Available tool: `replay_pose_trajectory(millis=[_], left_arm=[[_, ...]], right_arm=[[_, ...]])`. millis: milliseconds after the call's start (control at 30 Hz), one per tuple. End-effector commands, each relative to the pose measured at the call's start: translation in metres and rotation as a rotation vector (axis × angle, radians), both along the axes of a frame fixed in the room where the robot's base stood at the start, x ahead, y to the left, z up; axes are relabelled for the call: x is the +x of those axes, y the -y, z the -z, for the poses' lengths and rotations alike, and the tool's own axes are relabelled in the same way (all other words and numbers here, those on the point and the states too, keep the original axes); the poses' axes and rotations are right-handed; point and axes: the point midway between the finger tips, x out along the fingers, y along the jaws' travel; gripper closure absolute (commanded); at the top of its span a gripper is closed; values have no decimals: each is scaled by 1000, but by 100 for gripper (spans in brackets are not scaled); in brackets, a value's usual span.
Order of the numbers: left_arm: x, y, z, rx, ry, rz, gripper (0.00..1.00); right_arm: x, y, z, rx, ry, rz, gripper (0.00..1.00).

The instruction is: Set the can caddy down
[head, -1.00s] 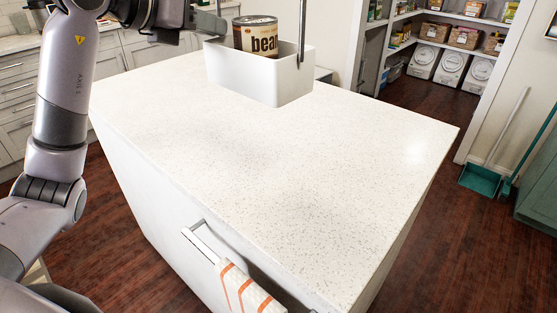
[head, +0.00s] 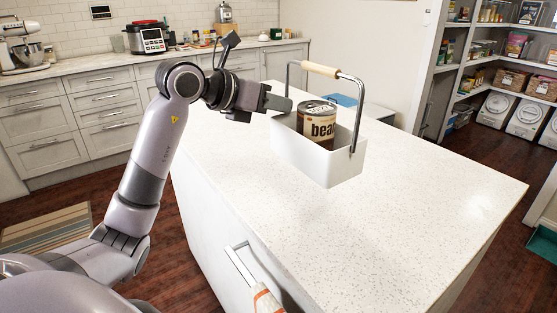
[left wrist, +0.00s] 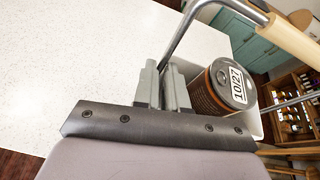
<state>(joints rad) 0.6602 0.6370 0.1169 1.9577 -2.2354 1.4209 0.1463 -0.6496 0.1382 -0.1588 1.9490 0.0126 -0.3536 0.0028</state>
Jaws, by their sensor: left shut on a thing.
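The can caddy (head: 320,165) is a white open box with a metal handle and a wooden grip (head: 321,69). It looks level over the island's speckled white top (head: 400,215); I cannot tell whether its base touches. A brown bean can (head: 318,127) stands inside it, and its lid marked 10/27 shows in the left wrist view (left wrist: 232,80). My right gripper is not in view.
The island top is clear in front of and right of the caddy. A towel (head: 266,300) hangs from the island's side handle (head: 240,266). A back counter with appliances and a pressure cooker (head: 146,38) runs along the wall. Pantry shelves (head: 500,60) stand at the right.

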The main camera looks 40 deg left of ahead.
Motion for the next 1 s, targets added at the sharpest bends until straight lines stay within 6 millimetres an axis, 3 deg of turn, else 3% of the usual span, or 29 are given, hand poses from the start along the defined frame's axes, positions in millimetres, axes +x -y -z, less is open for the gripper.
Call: replay_pose_trajectory(millis=[300,633,833,1000], left_arm=[[-1,0,61,-7,4,-2,100],[0,0,86,-5,6,-1,100],[0,0,113,-6,6,-1,100],[0,0,115,-3,9,-2,100]], right_arm=[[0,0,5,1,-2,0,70],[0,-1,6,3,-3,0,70],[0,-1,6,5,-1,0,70],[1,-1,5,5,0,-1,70]])
